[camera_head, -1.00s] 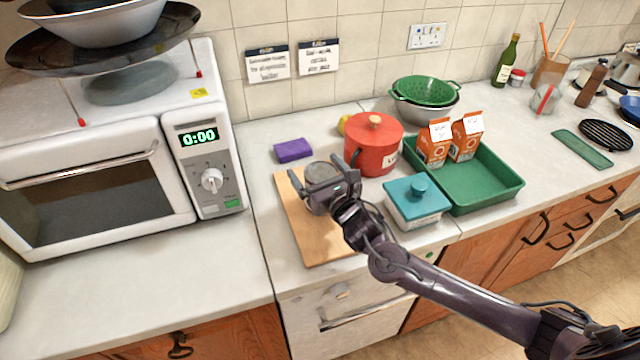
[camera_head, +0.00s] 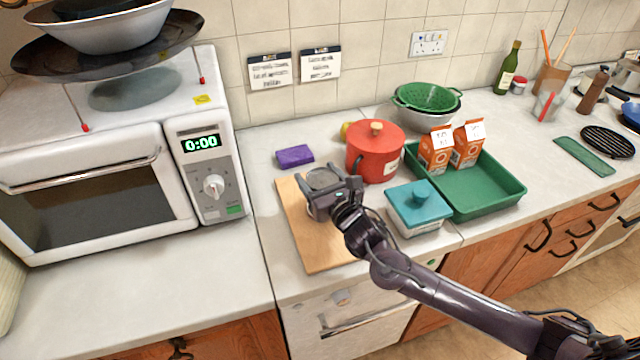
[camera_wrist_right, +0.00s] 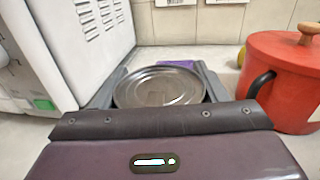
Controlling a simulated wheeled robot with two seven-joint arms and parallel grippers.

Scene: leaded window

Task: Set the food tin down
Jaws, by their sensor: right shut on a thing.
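The food tin (camera_head: 322,178) is a grey metal can with a round ridged lid. In the head view it is at the wooden board's (camera_head: 301,238) upper part; I cannot tell whether its base touches the board. My right gripper (camera_head: 323,190) is shut on the tin, with a finger on either side. In the right wrist view the tin's shiny lid (camera_wrist_right: 160,87) sits between the two fingers. The gripper hides much of the tin's side. My left gripper is not in view.
A red pot (camera_head: 374,152) stands close to the right, and a teal-lidded container (camera_head: 418,205) is beside the board. A purple sponge (camera_head: 294,156) lies behind. A white microwave (camera_head: 90,190) stands left. The board's front part is clear.

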